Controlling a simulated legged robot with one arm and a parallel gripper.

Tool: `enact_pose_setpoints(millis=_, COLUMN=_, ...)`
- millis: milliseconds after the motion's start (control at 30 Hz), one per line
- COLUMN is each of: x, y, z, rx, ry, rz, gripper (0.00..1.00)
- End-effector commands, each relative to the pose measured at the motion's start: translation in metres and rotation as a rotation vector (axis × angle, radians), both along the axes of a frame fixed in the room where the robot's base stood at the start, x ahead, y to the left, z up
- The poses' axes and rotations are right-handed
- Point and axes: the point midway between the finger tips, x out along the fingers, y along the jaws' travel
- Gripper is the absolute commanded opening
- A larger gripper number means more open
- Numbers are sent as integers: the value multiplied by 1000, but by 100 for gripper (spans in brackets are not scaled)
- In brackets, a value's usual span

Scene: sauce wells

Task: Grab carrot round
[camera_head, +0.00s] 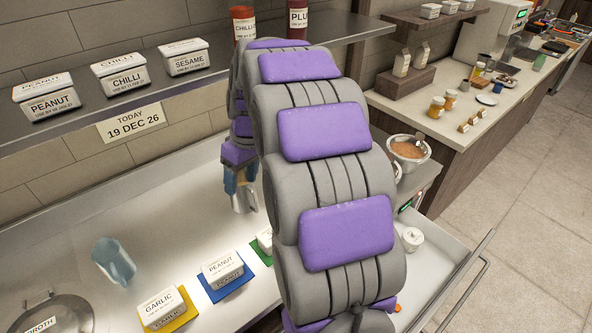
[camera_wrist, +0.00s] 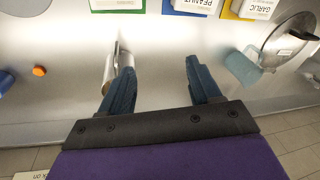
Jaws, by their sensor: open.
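The carrot round (camera_wrist: 39,71) is a small orange disc lying flat on the bare steel counter, at the left of the wrist view. My gripper (camera_wrist: 160,82) is open, its two dark blue fingers wide apart, with nothing held between them. The carrot round is off to the left of the left finger, clearly apart from it. A shiny metal cylinder (camera_wrist: 109,68) stands close beside the left finger; I cannot tell if they touch. In the head view my gripper (camera_head: 241,190) is low over the counter, partly hidden by my arm. My arm hides much of the counter there.
Lidded tubs marked peanut (camera_head: 222,269) and garlic (camera_head: 162,307) sit on coloured mats. A pale blue cup (camera_head: 113,262) and a lidded broth pot (camera_head: 55,313) stand left. A shelf (camera_head: 140,95) overhangs the counter.

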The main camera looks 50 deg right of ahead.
Motion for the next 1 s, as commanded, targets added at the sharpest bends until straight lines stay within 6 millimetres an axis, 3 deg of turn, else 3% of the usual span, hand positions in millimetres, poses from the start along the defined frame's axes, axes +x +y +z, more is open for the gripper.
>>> enact_pose_setpoints(millis=33, x=12, y=-25, z=-3, rx=4, ry=-19, rz=-3, gripper=63)
enact_pose_setpoints(millis=100, x=28, y=-56, z=-7, rx=4, ry=-53, rz=7, gripper=63)
enact_pose_setpoints(millis=300, x=58, y=-151, z=-24, rx=-17, ry=-147, rz=36, gripper=63)
enact_pose_setpoints(millis=500, x=63, y=-245, z=-46, rx=-59, ry=-233, rz=63, gripper=63)
enact_pose_setpoints(millis=600, x=59, y=-281, z=-57, rx=-80, ry=-261, rz=77, gripper=63)
enact_pose_setpoints(millis=800, x=52, y=-320, z=-69, rx=-107, ry=-293, rz=94, gripper=63)
enact_pose_setpoints(millis=1000, x=57, y=-323, z=-89, rx=-111, ry=-296, rz=99, gripper=63)
